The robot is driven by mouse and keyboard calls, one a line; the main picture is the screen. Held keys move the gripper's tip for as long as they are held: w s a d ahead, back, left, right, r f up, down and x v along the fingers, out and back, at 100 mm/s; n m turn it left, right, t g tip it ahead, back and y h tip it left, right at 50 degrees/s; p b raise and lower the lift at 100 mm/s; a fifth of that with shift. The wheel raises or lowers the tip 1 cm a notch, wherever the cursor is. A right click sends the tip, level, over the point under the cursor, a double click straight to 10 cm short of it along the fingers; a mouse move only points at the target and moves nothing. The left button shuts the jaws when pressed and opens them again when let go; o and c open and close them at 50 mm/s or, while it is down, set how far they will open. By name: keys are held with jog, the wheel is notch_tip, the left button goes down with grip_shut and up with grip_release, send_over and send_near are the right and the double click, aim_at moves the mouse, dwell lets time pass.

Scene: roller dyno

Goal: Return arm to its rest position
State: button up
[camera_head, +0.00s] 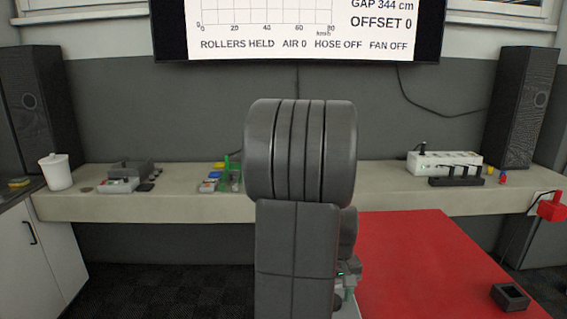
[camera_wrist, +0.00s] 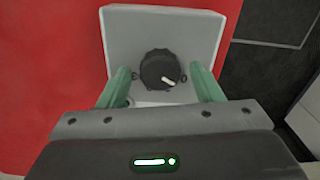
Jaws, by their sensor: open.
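My gripper (camera_wrist: 159,72) is open in the wrist view, with one green finger on each side of a round black knob (camera_wrist: 158,68). The knob has a white pointer mark and sits on a light grey box (camera_wrist: 125,32). Gaps show between the fingers and the knob, and nothing is held. In the head view my arm stands upright in the middle and hides most of the gripper; only a bit of green finger (camera_head: 349,293) shows low beside it.
A red surface (camera_head: 415,265) lies at right, with a small dark open box (camera_head: 510,297) on it. A long shelf (camera_head: 400,205) along the back wall bears a white power strip (camera_head: 444,160), a white cup (camera_head: 57,172) and small parts. Speakers (camera_head: 522,105) stand at both ends; a screen (camera_head: 300,45) hangs above.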

notch_tip(320, 180, up, 14)
jog(key=r, duration=0.1)
notch_tip(320, 180, down, 15)
jog(key=shift+r, duration=0.1)
jog(key=m, duration=1.6)
jog(key=shift+r, duration=0.4)
dwell(0.5)
